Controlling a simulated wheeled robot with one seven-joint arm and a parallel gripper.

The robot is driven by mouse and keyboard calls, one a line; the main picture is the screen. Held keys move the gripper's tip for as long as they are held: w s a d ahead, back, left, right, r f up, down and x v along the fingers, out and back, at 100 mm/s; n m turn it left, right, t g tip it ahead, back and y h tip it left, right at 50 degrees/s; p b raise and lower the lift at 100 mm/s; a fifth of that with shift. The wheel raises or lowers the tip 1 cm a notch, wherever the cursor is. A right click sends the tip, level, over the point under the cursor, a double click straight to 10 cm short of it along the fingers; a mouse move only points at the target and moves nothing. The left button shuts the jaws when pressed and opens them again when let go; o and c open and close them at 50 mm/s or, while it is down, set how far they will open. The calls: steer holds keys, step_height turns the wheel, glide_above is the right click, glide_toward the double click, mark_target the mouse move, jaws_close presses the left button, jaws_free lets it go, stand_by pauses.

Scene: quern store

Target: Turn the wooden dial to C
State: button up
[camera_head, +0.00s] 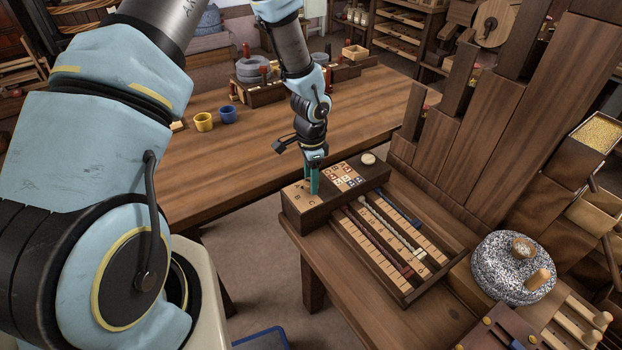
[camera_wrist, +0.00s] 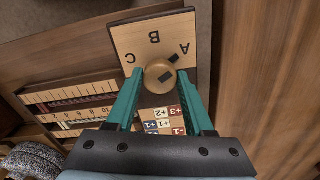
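The wooden dial (camera_wrist: 154,78) is a round, light knob on a pale panel (camera_wrist: 145,48) lettered A, B and C. Its dark mark points up and to the right, toward the A. In the wrist view the C is at the panel's left, B at the top middle and A at the right. My gripper (camera_wrist: 162,70) is open, with one teal finger on each side of the knob and a visible gap to both. In the head view my gripper (camera_head: 313,180) points down over the left end of the dark wooden box (camera_head: 318,213); its fingers hide the knob there.
Beside the panel are coloured number tiles (camera_head: 345,178) and a white round knob (camera_head: 368,159). A tray with sliding rods (camera_head: 395,245) lies in front. A speckled quern stone (camera_head: 500,270) stands at the right. The long table (camera_head: 250,150) behind has clear room.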

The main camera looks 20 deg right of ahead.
jaws_close()
